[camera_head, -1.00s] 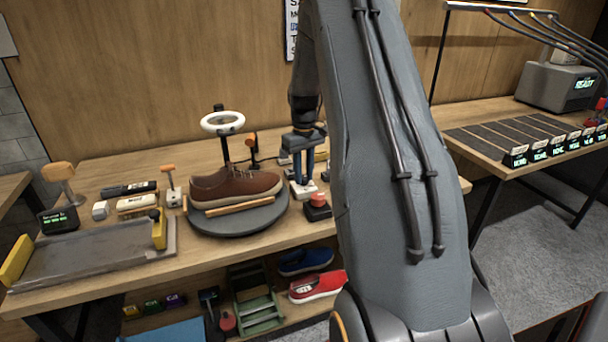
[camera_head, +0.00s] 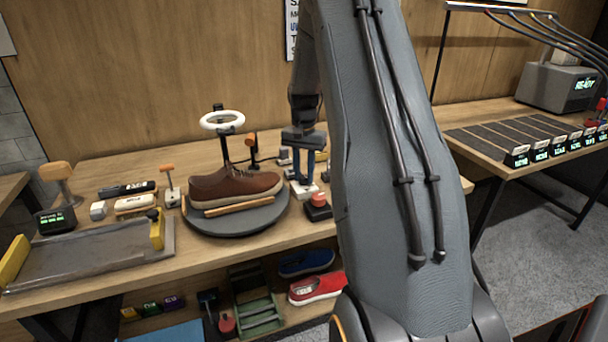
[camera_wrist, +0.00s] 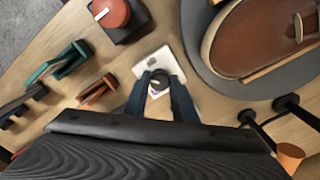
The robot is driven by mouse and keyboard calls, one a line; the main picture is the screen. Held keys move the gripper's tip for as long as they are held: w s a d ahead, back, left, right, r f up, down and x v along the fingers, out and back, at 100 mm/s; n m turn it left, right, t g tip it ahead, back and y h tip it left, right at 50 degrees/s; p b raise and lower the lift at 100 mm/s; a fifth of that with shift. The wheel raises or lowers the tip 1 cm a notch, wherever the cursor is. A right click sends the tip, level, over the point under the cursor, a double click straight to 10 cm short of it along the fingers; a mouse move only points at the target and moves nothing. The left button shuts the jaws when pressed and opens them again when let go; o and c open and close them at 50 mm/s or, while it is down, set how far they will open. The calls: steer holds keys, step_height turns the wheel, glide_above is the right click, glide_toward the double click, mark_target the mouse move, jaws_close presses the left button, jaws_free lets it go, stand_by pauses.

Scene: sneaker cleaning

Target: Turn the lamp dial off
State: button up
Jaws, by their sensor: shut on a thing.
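The ring lamp (camera_head: 222,121) stands behind the brown shoe (camera_head: 235,187) on its dark post; its ring looks white. A small white base (camera_head: 303,193) stands right of the shoe and also shows in the wrist view (camera_wrist: 150,57). On it is a small round dark-and-white dial (camera_wrist: 158,84). My gripper (camera_head: 304,182) points down over this base. Its two blue fingers are shut on the dial, one on each side in the wrist view. In the head view the fingers hide the dial.
The shoe rests on a round grey turntable (camera_head: 225,224) close by the base. A red button on a black box (camera_head: 318,207) stands just right of my gripper. Small clamp-like tools, one green (camera_wrist: 62,62) and one orange (camera_wrist: 98,90), lie near in the wrist view.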

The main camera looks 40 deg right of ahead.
mark_target(304, 176)
steer(key=m, duration=0.4)
steer(key=shift+m, duration=0.3)
steer(key=shift+m+b, duration=0.45)
steer(key=shift+m, duration=1.15)
steer(key=o, duration=1)
steer(key=shift+o, duration=0.2)
steer(key=shift+r+b, duration=0.95)
steer(key=shift+r, duration=3)
